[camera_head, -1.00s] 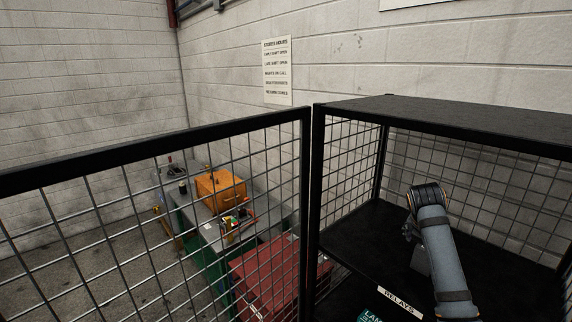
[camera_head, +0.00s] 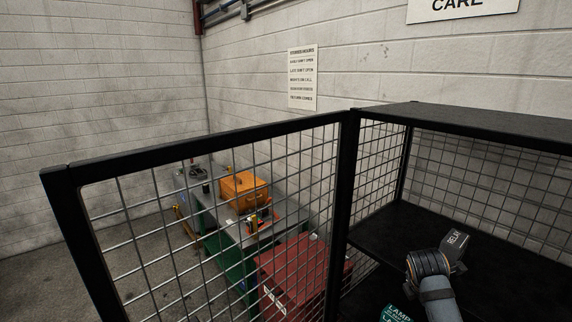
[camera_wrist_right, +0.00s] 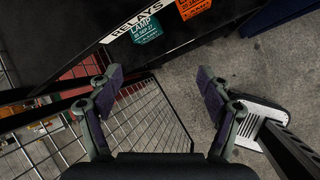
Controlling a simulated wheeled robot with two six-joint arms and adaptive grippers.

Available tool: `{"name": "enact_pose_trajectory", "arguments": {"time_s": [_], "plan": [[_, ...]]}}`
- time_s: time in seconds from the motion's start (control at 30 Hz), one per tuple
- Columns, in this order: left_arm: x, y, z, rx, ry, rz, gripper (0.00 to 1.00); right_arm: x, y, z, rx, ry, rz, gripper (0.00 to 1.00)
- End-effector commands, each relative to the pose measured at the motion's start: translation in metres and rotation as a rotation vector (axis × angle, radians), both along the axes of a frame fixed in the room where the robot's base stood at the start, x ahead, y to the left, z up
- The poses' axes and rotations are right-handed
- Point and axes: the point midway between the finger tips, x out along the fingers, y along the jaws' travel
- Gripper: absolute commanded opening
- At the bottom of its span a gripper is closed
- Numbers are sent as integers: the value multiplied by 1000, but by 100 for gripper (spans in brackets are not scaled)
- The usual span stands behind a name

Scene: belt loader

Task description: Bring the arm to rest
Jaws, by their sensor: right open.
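My right arm reaches in from the bottom right of the head view, and its wrist (camera_head: 428,268) is in front of the shelf cage. My left gripper is not in view.
The mesh door (camera_head: 205,240) stands open at the left of the cage. Beyond it are a bench with an orange box (camera_head: 243,192) and a red cabinet (camera_head: 290,265).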

Motion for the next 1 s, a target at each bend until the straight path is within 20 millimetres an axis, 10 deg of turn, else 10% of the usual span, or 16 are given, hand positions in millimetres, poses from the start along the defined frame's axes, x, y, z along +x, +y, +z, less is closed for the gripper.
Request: {"name": "enact_pose_trajectory", "arguments": {"time_s": [0.3,0.6,0.83,1.0], "plan": [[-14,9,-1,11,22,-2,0,-115,64,-89,379,-192,-614,79],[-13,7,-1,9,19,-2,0,-204,102,-111,646,-281,-1140,79],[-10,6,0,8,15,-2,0,-255,120,-108,777,-313,-1474,79],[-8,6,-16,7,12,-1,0,-243,114,-172,761,-304,-1489,79]]}}
